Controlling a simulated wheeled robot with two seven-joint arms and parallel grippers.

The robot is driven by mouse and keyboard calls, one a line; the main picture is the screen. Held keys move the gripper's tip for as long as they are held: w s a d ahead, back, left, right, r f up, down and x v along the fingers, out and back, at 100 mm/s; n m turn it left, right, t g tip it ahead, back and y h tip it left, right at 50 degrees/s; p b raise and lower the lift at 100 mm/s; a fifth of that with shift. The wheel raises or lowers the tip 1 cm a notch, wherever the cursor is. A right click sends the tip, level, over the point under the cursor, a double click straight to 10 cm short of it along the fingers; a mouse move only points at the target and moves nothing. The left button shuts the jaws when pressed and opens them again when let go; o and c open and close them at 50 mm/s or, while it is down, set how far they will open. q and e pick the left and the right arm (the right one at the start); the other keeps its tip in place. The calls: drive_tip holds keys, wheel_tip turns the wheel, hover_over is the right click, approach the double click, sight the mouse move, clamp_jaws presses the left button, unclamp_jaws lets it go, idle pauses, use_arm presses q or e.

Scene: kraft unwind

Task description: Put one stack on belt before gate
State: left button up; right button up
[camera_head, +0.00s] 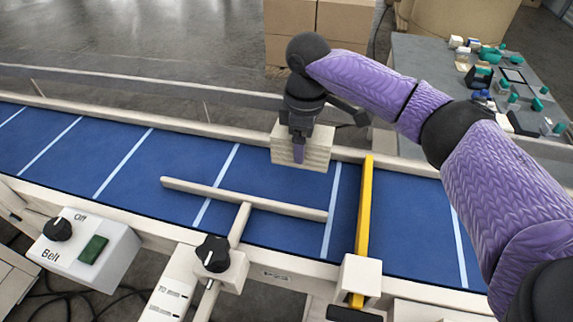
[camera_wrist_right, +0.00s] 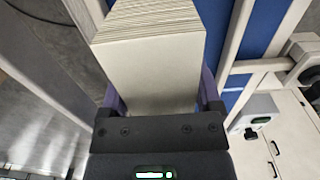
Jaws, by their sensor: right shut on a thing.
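My right gripper (camera_head: 300,140) is shut on a cream stack (camera_head: 314,153) of thin layers, in the head view over the far side of the blue belt (camera_head: 150,165). The stack also fills the top middle of the right wrist view (camera_wrist_right: 152,62), between the fingers. I cannot tell whether its underside touches the belt. The yellow gate (camera_head: 364,215) crosses the belt to the right of the stack. A cream T-shaped bar (camera_head: 245,198) lies across the belt left of the gate. My left gripper is not in view.
A belt control box (camera_head: 85,245) with a black knob and green button stands at the front left. Another black knob (camera_head: 213,253) sits at the front edge. A grey table (camera_head: 425,60) with small items stands back right, near cardboard boxes (camera_head: 340,20). The left belt is clear.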

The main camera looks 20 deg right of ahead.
wheel_tip(320, 180, down, 5)
drive_tip(key=shift+s+f+b, duration=0.1)
drive_tip(key=shift+f+b, duration=0.1)
drive_tip(key=shift+b, duration=0.25)
drive_tip(key=shift+f, duration=0.1)
drive_tip(key=o, duration=1.2)
drive_tip(key=shift+o, duration=0.5)
wheel_tip(320, 180, up, 11)
drive_tip(key=shift+r+p, duration=0.15)
drive_tip(key=shift+p, duration=0.9)
drive_tip(key=shift+r, duration=0.45)
